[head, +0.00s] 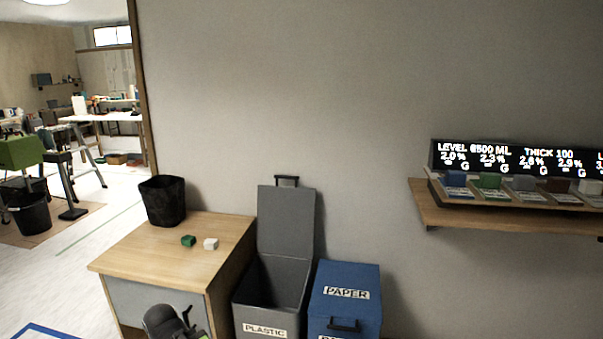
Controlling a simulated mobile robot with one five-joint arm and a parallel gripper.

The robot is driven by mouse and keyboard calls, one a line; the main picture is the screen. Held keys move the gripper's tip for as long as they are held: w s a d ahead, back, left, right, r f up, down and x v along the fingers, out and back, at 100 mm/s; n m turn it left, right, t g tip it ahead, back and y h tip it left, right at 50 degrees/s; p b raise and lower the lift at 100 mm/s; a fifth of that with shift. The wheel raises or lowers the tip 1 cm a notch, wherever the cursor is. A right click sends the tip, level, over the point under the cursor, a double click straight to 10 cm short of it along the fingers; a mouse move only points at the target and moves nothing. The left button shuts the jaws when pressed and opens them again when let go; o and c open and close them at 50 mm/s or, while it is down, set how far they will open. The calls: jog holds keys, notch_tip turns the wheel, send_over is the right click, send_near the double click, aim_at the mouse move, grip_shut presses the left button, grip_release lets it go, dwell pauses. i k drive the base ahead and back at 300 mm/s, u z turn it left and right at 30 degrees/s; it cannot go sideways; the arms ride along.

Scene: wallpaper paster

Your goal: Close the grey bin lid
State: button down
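The grey bin (265,328) stands against the wall, right of the wooden desk, with a PLASTIC label on its front. Its grey lid (286,222) is open and stands upright at the back, near the wall. A black handle (287,180) is on the lid's top edge. The inside of the bin is dark, and I see nothing in it. My gripper (184,322) shows only in part at the bottom edge, in front of the desk and left of the bin. It is apart from the lid. I cannot tell whether its fingers are open or shut.
A blue PAPER bin (345,285) with its lid shut stands close on the right. The wooden desk (130,259) holds a black basket (163,200), a green block (188,241) and a white block (211,244). A wall shelf (480,216) is at right. Open floor lies left.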

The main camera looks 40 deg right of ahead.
aim_at(285, 215)
jog(key=i, duration=1)
